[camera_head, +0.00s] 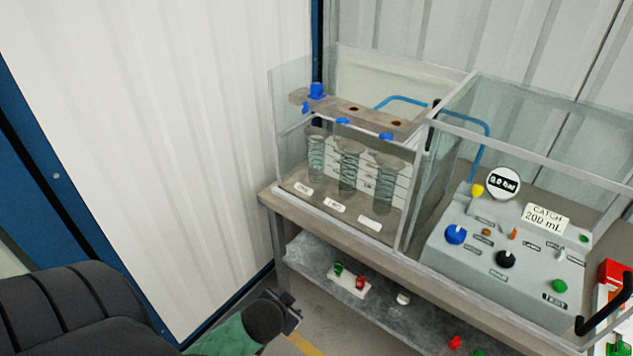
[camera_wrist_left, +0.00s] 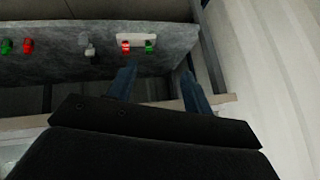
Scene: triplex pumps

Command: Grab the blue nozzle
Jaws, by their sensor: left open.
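A blue nozzle (camera_head: 316,91) sits at the left end of a brown bar (camera_head: 365,114) across the top of the left clear tank. Smaller blue pieces show just under the bar, above the coiled cylinders. My left gripper (camera_head: 288,309) is low, in front of the bench's left end and well below the nozzle. In the left wrist view its two fingers (camera_wrist_left: 157,88) are apart with nothing between them. That view shows the lower shelf, not the nozzle. My right gripper is in neither view.
The clear tank (camera_head: 338,205) has walls around the cylinders. A grey control panel (camera_head: 505,265) with knobs and a gauge stands right of it. The lower shelf (camera_head: 320,262) holds small red and green parts. A white wall is close on the left.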

